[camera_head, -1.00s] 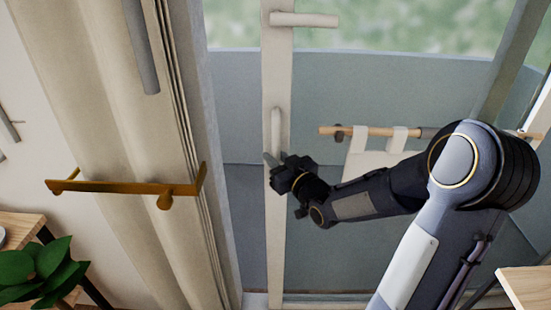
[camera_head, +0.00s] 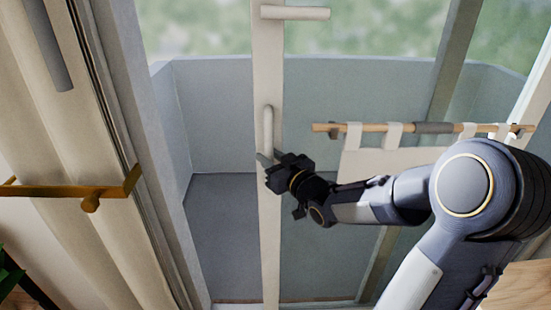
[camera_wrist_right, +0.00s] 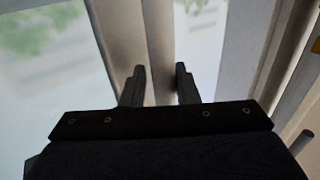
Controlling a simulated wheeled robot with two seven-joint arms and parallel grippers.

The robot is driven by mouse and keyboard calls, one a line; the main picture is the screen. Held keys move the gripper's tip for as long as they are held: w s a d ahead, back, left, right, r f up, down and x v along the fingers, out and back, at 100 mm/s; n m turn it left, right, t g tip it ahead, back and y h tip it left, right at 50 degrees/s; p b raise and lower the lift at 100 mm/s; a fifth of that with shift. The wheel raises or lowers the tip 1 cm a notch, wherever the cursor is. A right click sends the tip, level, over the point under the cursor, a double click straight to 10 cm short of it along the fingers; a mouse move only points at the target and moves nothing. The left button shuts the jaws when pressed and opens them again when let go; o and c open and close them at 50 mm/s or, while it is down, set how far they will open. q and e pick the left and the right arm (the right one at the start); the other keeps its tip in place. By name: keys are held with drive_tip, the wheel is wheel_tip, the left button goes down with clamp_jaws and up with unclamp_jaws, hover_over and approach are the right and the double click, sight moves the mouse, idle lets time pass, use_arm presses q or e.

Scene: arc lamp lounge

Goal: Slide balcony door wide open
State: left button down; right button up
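The balcony door (camera_head: 267,230) is a glass panel with a pale upright stile, in the middle of the head view. A gap shows between the stile and the fixed frame on the left, with the balcony floor and wall visible through it. A pale vertical handle (camera_head: 268,130) is on the stile. My right gripper (camera_head: 268,160) is at the lower part of this handle. In the right wrist view, its two fingers (camera_wrist_right: 160,72) stand on either side of the handle bar (camera_wrist_right: 160,45), close against it. My left gripper is not in view.
A fixed door frame (camera_head: 150,150) and beige curtain (camera_head: 75,200) stand at left, with a brass bracket (camera_head: 80,191) in front. A wooden rail (camera_head: 350,127) with hanging white cloth is right of the handle. A wooden surface (camera_head: 515,285) is at lower right.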

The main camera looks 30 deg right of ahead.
drive_tip(key=shift+o, duration=1.2)
drive_tip(key=shift+s+d, duration=0.25)
drive_tip(key=shift+d, duration=0.1)
drive_tip(key=s, duration=0.7)
drive_tip(key=shift+s+d, duration=0.15)
drive_tip(key=shift+s, duration=0.25)
